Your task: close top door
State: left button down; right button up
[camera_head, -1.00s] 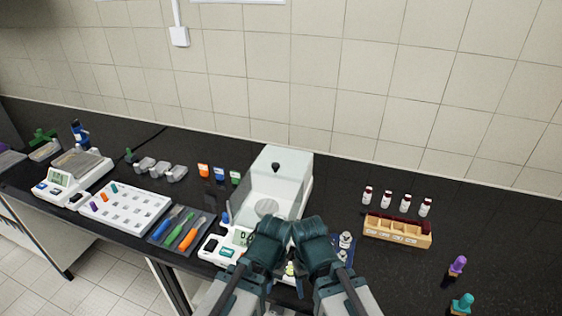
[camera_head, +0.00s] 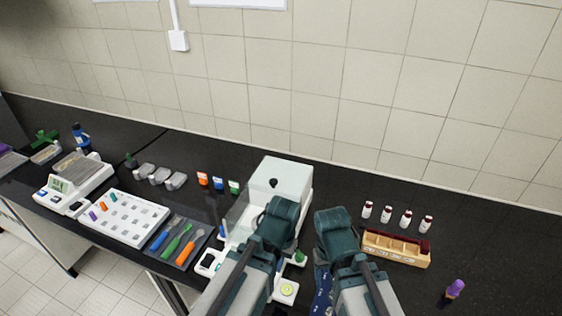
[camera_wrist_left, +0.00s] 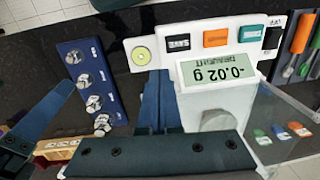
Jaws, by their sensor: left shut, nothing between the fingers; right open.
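The balance (camera_head: 297,172) has a boxy clear and white draft shield in the middle of the bench. Its top door carries a small dark knob (camera_head: 273,183), standing toward the back of the top. My left gripper (camera_head: 283,212) is shut and empty over the near part of the balance, in front of the knob. It also shows in the left wrist view (camera_wrist_left: 160,90), over the balance beside its display (camera_wrist_left: 222,72), which reads -0.02 g. My right gripper (camera_head: 334,220) is open, to the right of the balance. Its fingertips, and how far the top door stands open, are unclear.
A blue tray with several metal weights (camera_wrist_left: 84,72) lies beside the balance. A wooden rack (camera_head: 396,249) and several capped vials (camera_head: 386,214) stand at right. A tool tray (camera_head: 179,242) and a white plate (camera_head: 125,219) are at left.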

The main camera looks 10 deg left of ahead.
pick_arm(q)
jog(key=w+a+r+n+t+p, duration=0.1)
jog(key=w+a+r+p, duration=0.2)
jog(key=w+r+p, duration=0.35)
jog(key=w+a+r+n+p, duration=0.1)
jog(key=w+a+r+p, duration=0.2)
jog(key=r+p, duration=0.55)
jog(key=w+r+t+h+p, duration=0.1)
jog(key=w+r+t, duration=0.2)
jog(key=w, duration=1.7)
jog(key=shift+r, duration=0.2)
jog(key=shift+d+f, duration=0.1)
jog(key=b, duration=0.9)
send_over(277, 176)
notch_tip(277, 176, down, 9)
jog(key=shift+f, duration=0.15)
jog(key=s, duration=0.2)
jog(key=s+b, duration=0.1)
jog(key=shift+s+f, duration=0.1)
jog(key=shift+f, duration=0.15)
jog(key=shift+s, duration=0.3)
